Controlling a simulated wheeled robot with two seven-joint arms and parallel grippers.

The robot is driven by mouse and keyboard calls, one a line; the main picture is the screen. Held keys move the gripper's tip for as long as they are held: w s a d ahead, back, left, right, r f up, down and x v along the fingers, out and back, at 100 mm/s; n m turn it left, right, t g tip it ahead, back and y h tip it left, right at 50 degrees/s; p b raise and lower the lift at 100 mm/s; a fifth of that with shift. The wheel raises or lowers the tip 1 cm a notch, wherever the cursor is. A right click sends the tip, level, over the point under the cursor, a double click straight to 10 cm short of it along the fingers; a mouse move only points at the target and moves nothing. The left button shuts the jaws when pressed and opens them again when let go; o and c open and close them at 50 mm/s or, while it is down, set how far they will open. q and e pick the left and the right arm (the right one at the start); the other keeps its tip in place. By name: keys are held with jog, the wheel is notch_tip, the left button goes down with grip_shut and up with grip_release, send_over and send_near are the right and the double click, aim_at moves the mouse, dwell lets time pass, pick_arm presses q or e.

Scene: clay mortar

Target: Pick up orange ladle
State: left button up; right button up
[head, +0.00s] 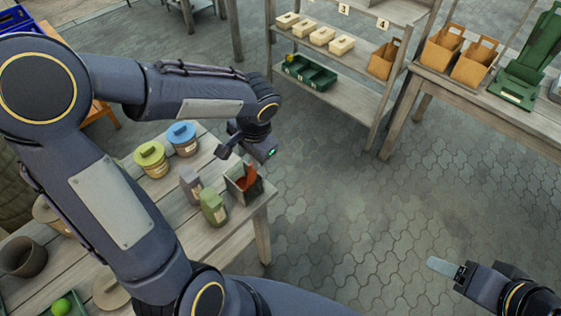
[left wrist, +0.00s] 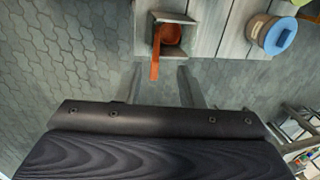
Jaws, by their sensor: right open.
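The orange ladle (head: 247,177) stands tilted in a small open grey box at the table's front right corner. In the left wrist view the ladle (left wrist: 158,50) shows its round bowl inside the box and its handle sticking out over the rim. My left gripper (head: 244,154) hangs just above and behind the ladle, apart from it as far as I can tell. My right gripper (head: 445,268) is open and empty over the floor at the lower right.
The grey box (head: 238,194) stands beside green (head: 214,207) and grey-purple (head: 190,184) packages. Yellow-lidded (head: 150,158) and blue-lidded (head: 183,140) pots stand behind. A shelf (head: 345,97) with trays stands at the back. The paved floor right of the table is clear.

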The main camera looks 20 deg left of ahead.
aim_at(254, 173)
pick_arm(q)
jog(key=shift+w+d+f, duration=0.15)
jog(key=shift+w+d, duration=0.1)
jog(key=shift+w, duration=0.25)
jog(key=x, duration=0.3)
jog(key=p+x, duration=0.1)
jog(key=x, duration=0.3)
jog(key=shift+d+f, duration=0.15)
jog(key=shift+f, duration=0.2)
grip_shut()
